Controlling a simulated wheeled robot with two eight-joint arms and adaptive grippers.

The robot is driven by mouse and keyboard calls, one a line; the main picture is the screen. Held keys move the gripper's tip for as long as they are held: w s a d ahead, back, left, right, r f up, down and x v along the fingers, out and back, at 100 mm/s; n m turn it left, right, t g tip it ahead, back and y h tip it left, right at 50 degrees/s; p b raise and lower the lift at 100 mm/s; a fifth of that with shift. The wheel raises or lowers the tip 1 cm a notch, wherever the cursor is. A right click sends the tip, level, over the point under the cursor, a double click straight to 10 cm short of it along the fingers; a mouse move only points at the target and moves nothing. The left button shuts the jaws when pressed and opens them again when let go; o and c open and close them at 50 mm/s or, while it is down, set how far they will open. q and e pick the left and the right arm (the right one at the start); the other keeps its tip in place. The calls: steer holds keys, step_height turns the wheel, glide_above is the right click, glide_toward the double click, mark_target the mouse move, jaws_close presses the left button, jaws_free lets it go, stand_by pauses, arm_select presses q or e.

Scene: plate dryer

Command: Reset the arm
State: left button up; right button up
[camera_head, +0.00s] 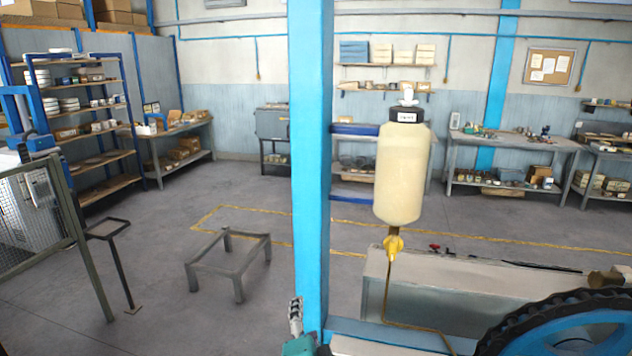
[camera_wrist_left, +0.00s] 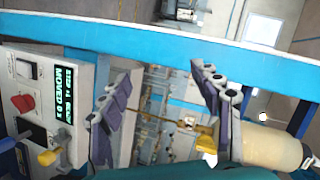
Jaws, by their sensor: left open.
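My left gripper (camera_head: 296,308) shows at the bottom of the head view, in front of the foot of the blue post (camera_head: 310,150). The cream cylinder (camera_head: 403,175), with a black cap and a yellow valve (camera_head: 393,244) below, hangs right of the post. Behind the right finger, the valve (camera_wrist_left: 207,141) and cylinder (camera_wrist_left: 272,148) also show. My right gripper is out of view.
A dark-rimmed blue wheel (camera_head: 565,325) fills the lower right of the head view. A low metal frame (camera_head: 228,262) stands on open floor.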

arm_select(q)
steer(key=s+a+f+n+g+y+b, duration=0.1)
steer(key=s+a+f+n+g+b, duration=0.15)
steer(key=a+f, duration=0.3)
steer(key=s+a+f+n+g+y+b, duration=0.1)
steer(key=a+f+n+b, duration=0.15)
steer(key=a+f, duration=0.3)
steer(key=s+a+f+n+g+h+b, duration=0.1)
steer(key=s+a+f+n+g+b, duration=0.1)
steer(key=f, duration=0.6)
steer(key=s+a+f+n+g+h+b, duration=0.1)
steer(key=s+a+f+n+g+b, duration=0.1)
steer(key=s+f+n+b, duration=0.3)
steer(key=s+a+f+n, duration=0.1)
steer(key=s+f+n, duration=0.1)
steer(key=s+f, duration=0.2)
steer(key=shift+s+a, duration=0.25)
steer(key=shift+s, duration=0.05)
arm_select(e)
step_height(320, 180, down, 14)
